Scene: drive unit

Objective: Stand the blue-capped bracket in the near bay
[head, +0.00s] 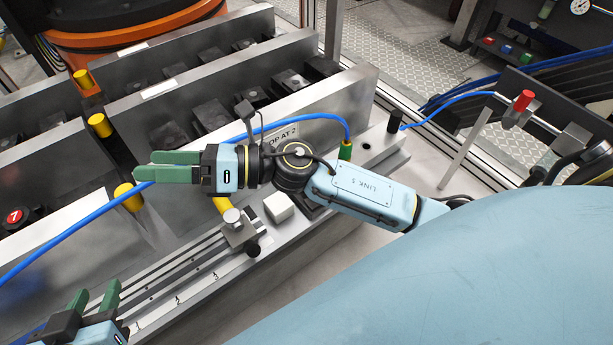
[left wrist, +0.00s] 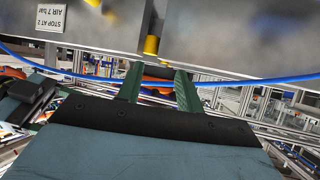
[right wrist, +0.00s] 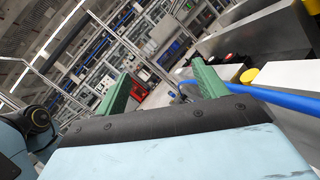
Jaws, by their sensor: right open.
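I cannot make out a blue-capped bracket in any view. Long grey walls form bays with dark blocks in the head view; the nearest full wall (head: 320,110) carries a "STOP AT 2" label, partly covered by my right arm. My right gripper (head: 142,167) is open and empty, its fingers pointing left in front of that wall; its fingers also show apart in the right wrist view (right wrist: 160,80). My left gripper (head: 96,290) is open and empty at the lower left, its fingers pointing up; they also show apart in the left wrist view (left wrist: 157,72).
A blue hose (head: 60,238) runs across the wall behind my right gripper. Yellow-capped posts (head: 130,195) stand along the left wall ends. A numbered rail (head: 180,290) carries a metal clamp (head: 240,230), beside a pale block (head: 279,206). A red-capped fitting (head: 524,100) stands at the right.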

